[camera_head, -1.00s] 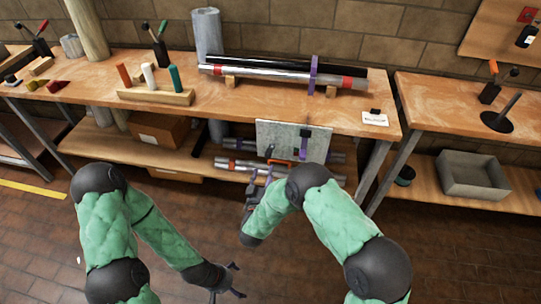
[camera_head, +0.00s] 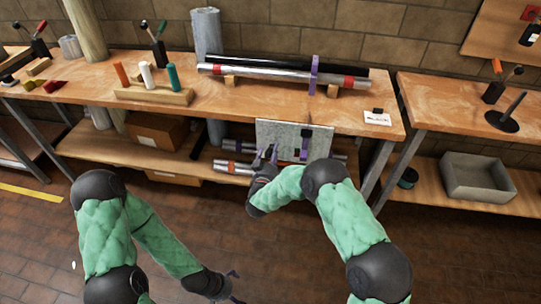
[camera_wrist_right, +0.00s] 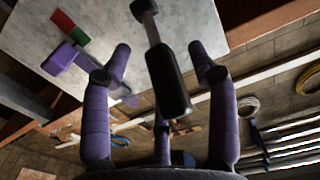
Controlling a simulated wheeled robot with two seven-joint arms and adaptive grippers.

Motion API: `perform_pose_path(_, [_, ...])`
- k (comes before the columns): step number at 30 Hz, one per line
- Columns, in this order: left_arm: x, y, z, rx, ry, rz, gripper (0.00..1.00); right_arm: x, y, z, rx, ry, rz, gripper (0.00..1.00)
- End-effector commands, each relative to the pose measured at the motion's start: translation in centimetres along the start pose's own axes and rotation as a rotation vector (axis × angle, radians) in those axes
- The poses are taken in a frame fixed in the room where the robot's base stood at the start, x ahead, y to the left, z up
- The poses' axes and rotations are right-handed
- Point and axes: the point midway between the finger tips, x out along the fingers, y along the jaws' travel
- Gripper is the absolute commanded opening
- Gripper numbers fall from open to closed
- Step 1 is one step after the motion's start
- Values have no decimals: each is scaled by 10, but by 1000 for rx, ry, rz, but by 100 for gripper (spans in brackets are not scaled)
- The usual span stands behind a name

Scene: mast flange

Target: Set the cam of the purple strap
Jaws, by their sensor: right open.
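A grey plate (camera_head: 281,130) hangs at the bench's front edge. In the head view, a purple strap piece (camera_head: 305,143) with dark parts is on its right half. In the right wrist view, a purple piece (camera_wrist_right: 64,59) lies against the plate (camera_wrist_right: 185,25), beside a red and green mark. A lever with a dark handle (camera_wrist_right: 168,80) comes off the plate. My right gripper (camera_head: 266,154) is at the plate's lower left. Its open purple fingers (camera_wrist_right: 158,53) stand either side of the dark handle; contact is unclear. My left gripper (camera_head: 235,287) is low over the floor, small and partly hidden.
On the bench, metal tubes rest on wooden blocks with a purple band (camera_head: 313,76) around them. The lower shelf holds more tubes (camera_head: 232,168) and a cardboard box (camera_head: 158,131). A grey bin (camera_head: 478,178) stands right. The floor before the bench is clear.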

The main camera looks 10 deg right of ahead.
Motion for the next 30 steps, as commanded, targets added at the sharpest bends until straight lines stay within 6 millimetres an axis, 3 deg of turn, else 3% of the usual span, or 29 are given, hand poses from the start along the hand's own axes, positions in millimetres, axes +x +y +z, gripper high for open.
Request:
perform_pose_path(5, [0, 0, 0, 0, 0, 0, 95, 0, 0, 0, 0, 0, 0, 60])
perform_pose_path(12, [0, 0, 0, 0, 0, 0, 95, 0, 0, 0, 0, 0, 0, 0])
perform_pose_path(22, [-7, 2, 0, 0, 0, 0, 95, 1, 0, -4, 1, -20, 2, 0])
perform_pose_path(30, [-35, 12, 1, 0, 0, 0, 95, 5, 0, -15, 2, -126, 1, 0])
